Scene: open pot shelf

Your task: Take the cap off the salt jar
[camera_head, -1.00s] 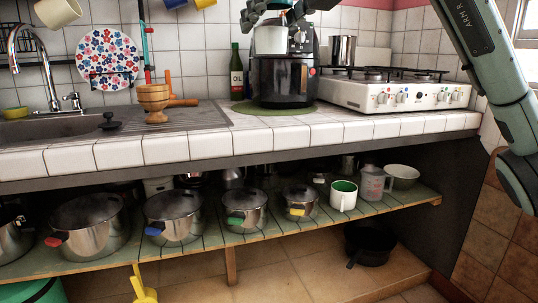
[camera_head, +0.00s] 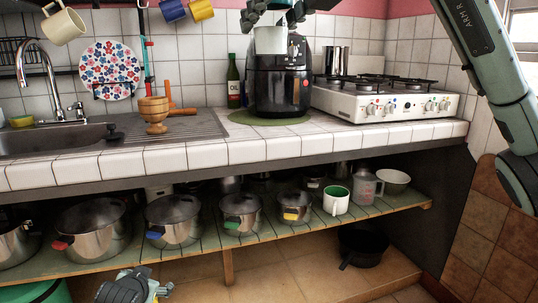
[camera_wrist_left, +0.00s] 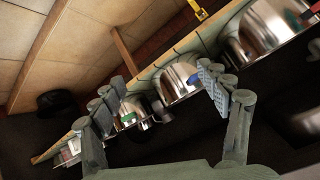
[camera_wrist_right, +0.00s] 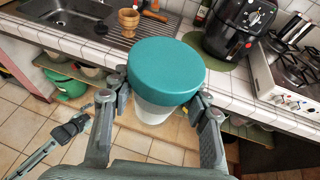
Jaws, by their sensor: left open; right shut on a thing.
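The salt jar is a pale, whitish body (camera_head: 270,40) with a wide teal cap (camera_wrist_right: 167,68) on top. In the head view it is at the top edge, held up in front of the black air fryer. My left gripper (camera_head: 128,287) is low at the bottom left, well below the jar. In the left wrist view it is open and empty (camera_wrist_left: 160,95).
The air fryer (camera_head: 278,85) and white stove (camera_head: 385,102) stand on the tiled counter (camera_head: 230,152). A wooden mortar (camera_head: 154,112) is by the sink. Below, a slatted shelf (camera_head: 290,232) carries several pots, a white-green mug (camera_head: 336,201) and a bowl (camera_head: 393,181).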

